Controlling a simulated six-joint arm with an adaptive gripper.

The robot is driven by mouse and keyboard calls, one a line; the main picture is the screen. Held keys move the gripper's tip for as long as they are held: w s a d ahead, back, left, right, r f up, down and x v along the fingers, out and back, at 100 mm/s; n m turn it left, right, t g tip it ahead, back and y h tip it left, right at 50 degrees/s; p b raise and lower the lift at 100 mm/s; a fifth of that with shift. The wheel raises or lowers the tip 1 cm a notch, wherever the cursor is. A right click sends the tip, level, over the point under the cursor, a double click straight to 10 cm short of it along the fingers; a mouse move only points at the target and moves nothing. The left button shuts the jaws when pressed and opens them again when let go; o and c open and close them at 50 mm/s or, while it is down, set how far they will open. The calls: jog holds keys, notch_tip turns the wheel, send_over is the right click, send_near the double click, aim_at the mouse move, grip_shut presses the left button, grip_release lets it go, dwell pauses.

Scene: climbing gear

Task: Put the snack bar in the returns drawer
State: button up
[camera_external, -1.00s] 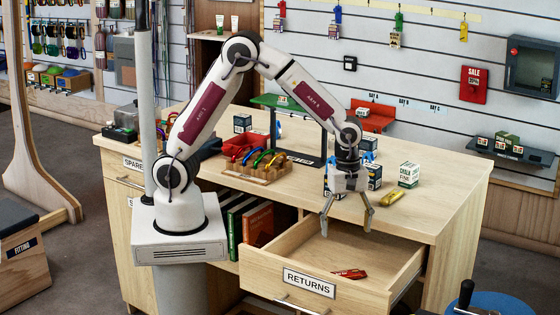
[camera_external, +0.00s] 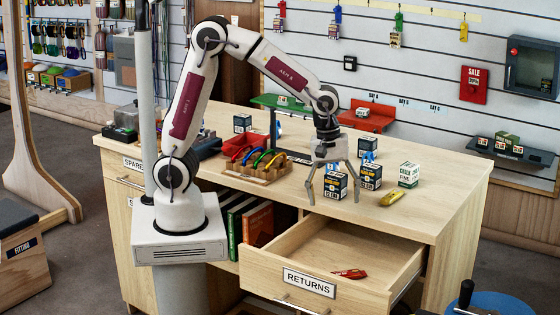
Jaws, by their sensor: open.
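A small flat red packet (camera_external: 350,273), which looks like the snack bar, lies on the floor of the open returns drawer (camera_external: 412,268). A small yellow-gold item (camera_external: 393,199) lies on the counter to the right; I cannot tell exactly what it is. My gripper (camera_external: 333,200) is open, its fingers pointing down over the counter's front part, behind the drawer. Its fingertips appear either side of a dark box (camera_external: 335,187). I cannot tell whether they touch it. Nothing is seen held in the fingers.
Another dark box (camera_external: 371,177) and a white-and-green chalk box (camera_external: 409,174) stand on the counter to the right. A wooden rack with coloured gear (camera_external: 256,170) and a red bin (camera_external: 243,147) are to the left. The counter's right end (camera_external: 450,185) is clear.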

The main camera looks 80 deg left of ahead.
jog(key=s+a+r+m+t, duration=0.2)
jog(key=s+a+r+m, duration=0.3)
jog(key=s+a+m, duration=0.2)
jog(key=s+a+r+m+t, duration=0.2)
jog(key=s+a+r+m, duration=0.4)
jog(key=s, duration=0.6)
jog(key=shift+s+a+m+t+y, duration=0.3)
jog(key=shift+a+m+y, duration=0.1)
jog(key=shift+a+m, duration=0.35)
jog(key=o, duration=0.7)
jog(key=shift+d, duration=0.1)
